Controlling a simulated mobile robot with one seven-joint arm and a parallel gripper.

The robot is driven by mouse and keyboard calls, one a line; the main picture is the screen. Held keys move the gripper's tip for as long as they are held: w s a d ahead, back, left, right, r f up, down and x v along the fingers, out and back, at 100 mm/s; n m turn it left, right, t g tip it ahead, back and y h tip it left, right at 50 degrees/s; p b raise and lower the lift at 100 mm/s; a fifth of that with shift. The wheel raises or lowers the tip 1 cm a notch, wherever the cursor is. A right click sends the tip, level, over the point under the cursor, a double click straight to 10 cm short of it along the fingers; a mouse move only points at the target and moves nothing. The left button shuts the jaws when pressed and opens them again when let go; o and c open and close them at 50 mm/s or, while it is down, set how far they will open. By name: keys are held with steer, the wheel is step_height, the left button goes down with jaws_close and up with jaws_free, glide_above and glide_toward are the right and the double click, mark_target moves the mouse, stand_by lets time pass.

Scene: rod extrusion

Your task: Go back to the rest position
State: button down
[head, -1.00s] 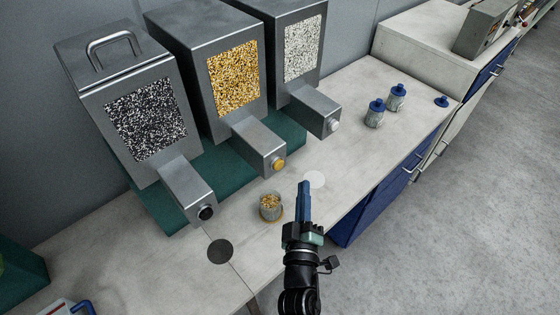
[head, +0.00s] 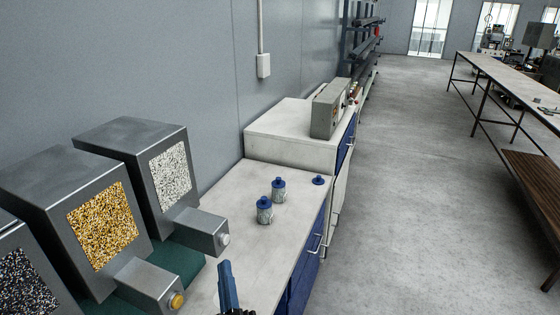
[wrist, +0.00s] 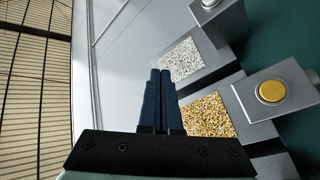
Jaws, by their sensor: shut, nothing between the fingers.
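My gripper (head: 228,287) shows at the bottom of the head view, over the near part of the bench top (head: 262,252). Its blue fingers are together, with nothing between them. In the wrist view my gripper (wrist: 160,72) also appears closed, pointing up past the dispensers. The arm behind it is mostly out of the head view.
Dispensers with black, gold (head: 104,226) and white (head: 171,176) granules stand on the left. Two blue-capped jars (head: 264,210) and a loose blue cap (head: 318,180) are on the bench. A grey box (head: 327,108) sits on the farther cabinet. Open floor (head: 410,200) lies to the right.

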steer(key=d+r+m+t+h+b, duration=0.1)
steer(key=d+r+m+t+h, duration=0.2)
steer(key=r, duration=1)
steer(key=d+r+m+t+h, duration=0.1)
steer(key=d+r+m+h, duration=0.3)
steer(key=r, duration=0.9)
steer(key=s+d+r+m+t, duration=0.2)
steer(key=s+r, duration=0.5)
steer(key=r, duration=0.3)
steer(key=s+d+r+m+t+y+b, duration=0.1)
steer(key=s+d+r+m, duration=0.1)
steer(key=s+r, duration=0.6)
step_height(320, 180, up, 2)
steer(key=shift+d+r+m+t, duration=0.1)
steer(key=shift+d+m+t, duration=0.3)
steer(key=shift+m, duration=0.1)
